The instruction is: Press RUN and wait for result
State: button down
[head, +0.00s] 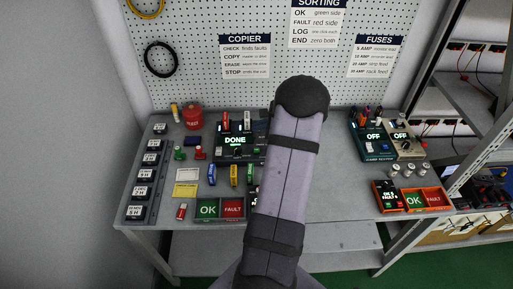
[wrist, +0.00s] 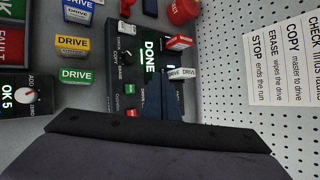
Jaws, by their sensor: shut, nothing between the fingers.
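The copier (head: 228,156) is a dark box on the bench, left of my arm. Its lit screen (head: 235,140) reads DONE. The wrist view also shows the copier (wrist: 122,30), turned sideways, with the DONE screen (wrist: 149,55). It has a COPY/ERASE knob (wrist: 127,57), a green button (wrist: 130,89) and a red button (wrist: 129,113). A red drive (wrist: 179,42) and pale drives (wrist: 182,74) stand in its slots. My gripper (wrist: 163,88) is shut and empty, over the copier, its fingers covering part of the panel. In the head view my arm hides it.
Green OK (head: 208,209) and red FAULT (head: 232,209) trays lie at the front. Blue and yellow drives (head: 235,175) lie before the copier. A red tin (head: 193,117) stands at the back left.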

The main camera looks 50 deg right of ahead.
jog(key=shift+d, duration=0.2)
jog(key=shift+f, duration=0.2)
jog(key=b, duration=0.5)
send_over(259, 151)
notch_tip(259, 151, down, 7)
jog(key=shift+r, duration=0.1)
jog(key=shift+f+b, duration=0.8)
jog(key=shift+b, duration=0.2)
jog(key=shift+a+f+b, duration=0.1)
jog(key=shift+f+b, duration=0.8)
jog(key=shift+b, duration=0.25)
dwell(2.0)
dwell(0.4)
jog(key=shift+r+p, duration=0.55)
jog(key=shift+r, duration=0.35)
jog(key=shift+r+p, duration=1.65)
jog(key=shift+r, duration=0.85)
